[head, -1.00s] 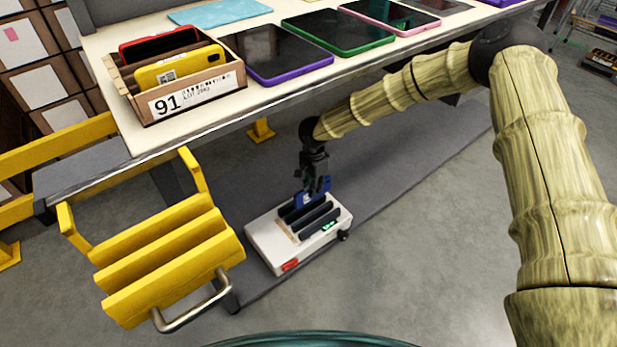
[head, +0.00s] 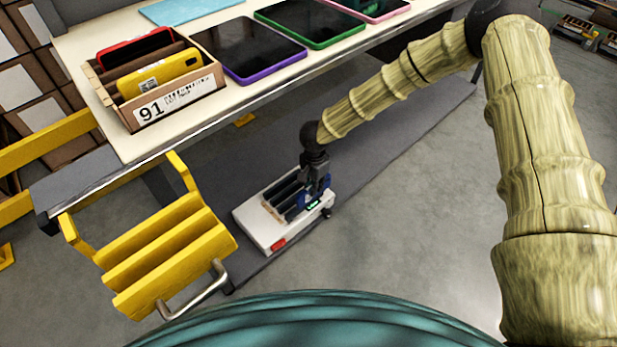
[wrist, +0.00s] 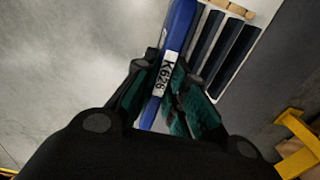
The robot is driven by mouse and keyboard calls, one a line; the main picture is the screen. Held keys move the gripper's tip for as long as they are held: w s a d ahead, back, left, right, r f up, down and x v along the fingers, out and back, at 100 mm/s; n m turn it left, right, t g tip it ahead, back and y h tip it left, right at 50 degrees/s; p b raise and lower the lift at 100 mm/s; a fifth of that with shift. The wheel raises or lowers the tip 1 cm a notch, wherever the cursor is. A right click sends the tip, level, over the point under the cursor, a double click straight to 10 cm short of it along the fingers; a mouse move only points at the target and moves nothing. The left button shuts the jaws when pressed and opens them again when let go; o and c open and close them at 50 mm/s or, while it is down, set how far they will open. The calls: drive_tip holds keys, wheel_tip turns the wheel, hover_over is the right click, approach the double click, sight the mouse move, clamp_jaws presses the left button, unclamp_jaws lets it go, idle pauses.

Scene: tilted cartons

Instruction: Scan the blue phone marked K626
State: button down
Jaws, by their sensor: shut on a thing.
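My gripper (head: 317,188) is shut on the blue phone (wrist: 181,28). In the wrist view the phone is on edge between the fingers, with its white K626 label (wrist: 165,72) facing the camera. In the head view only bits of blue show around the fingers. A white box-shaped device (head: 262,232) with dark slots, a small green display (head: 313,205) and a red patch (head: 278,244) sits below the table. My gripper is over its right end, close to the display. Whether the phone touches the device cannot be told. The dark slots (wrist: 222,50) show beside the phone in the wrist view.
The table above holds a carton marked 91 (head: 150,113) with a red phone (head: 134,49) and a yellow phone (head: 160,75), plus purple- and green-edged tablets (head: 250,48). A yellow slatted rack (head: 165,255) stands left of the device. Grey floor is clear at right.

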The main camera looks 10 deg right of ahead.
drive_tip(key=s+d+p, duration=0.3)
drive_tip(key=s, duration=0.2)
drive_tip(key=shift+s+d, duration=0.25)
drive_tip(key=shift+d, duration=0.15)
idle(0.4)
drive_tip(key=s+d+r+n+p, duration=0.2)
drive_tip(key=r+n+p, duration=0.3)
drive_tip(key=r+p, duration=0.7)
drive_tip(key=s+d+r+n+p, duration=0.2)
drive_tip(key=r+n+p, duration=0.3)
drive_tip(key=r+p, duration=0.7)
wheel_tip(320, 180, up, 15)
drive_tip(key=shift+s+d+f+n, duration=0.15)
drive_tip(key=shift+d+f+n, duration=0.05)
drive_tip(key=shift+d+n, duration=0.2)
